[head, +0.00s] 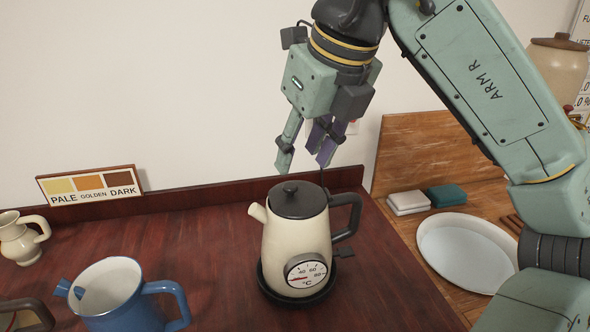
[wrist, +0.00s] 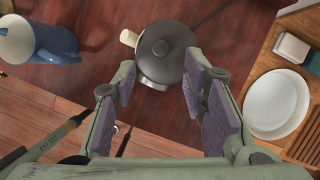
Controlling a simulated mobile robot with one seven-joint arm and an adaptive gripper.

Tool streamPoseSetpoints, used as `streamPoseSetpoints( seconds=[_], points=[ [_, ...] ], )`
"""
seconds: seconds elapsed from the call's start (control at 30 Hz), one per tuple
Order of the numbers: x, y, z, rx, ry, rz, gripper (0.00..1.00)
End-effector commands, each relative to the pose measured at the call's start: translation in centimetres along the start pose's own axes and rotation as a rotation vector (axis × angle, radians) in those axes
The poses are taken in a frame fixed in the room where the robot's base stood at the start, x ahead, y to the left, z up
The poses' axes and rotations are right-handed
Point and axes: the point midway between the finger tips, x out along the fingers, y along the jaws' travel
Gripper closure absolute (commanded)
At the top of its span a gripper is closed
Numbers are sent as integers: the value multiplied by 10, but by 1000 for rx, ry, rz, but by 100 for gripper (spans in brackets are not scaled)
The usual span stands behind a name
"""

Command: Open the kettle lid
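The cream kettle (head: 290,245) stands upright on a round black base at the middle of the dark red counter. Its dark grey lid (head: 298,203) with a small round knob is seated shut on top. A black handle is on its right, and a temperature dial is on its front. My gripper (head: 304,168) is open and empty, above the kettle and apart from it. In the wrist view, the lid (wrist: 162,48) lies beyond the gap between the open fingers (wrist: 160,85), a little toward the top. The kettle's spout shows at its upper left.
A blue jug (head: 115,300) stands left of the kettle, with a small cream jug (head: 20,238) further left. A colour sign (head: 90,187) leans at the wall. On the right are a white plate (head: 466,254) and two sponges (head: 408,203). The counter between jug and kettle is clear.

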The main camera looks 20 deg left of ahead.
Motion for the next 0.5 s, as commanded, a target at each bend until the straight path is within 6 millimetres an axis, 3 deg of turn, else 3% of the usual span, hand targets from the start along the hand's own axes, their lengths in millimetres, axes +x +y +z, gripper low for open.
streamPoseSetpoints(
  seconds=[0.2,0.5],
  points=[
    [38,1,0,-3,0,5,61],
    [59,1,0,-2,-1,2,61]
  ],
)
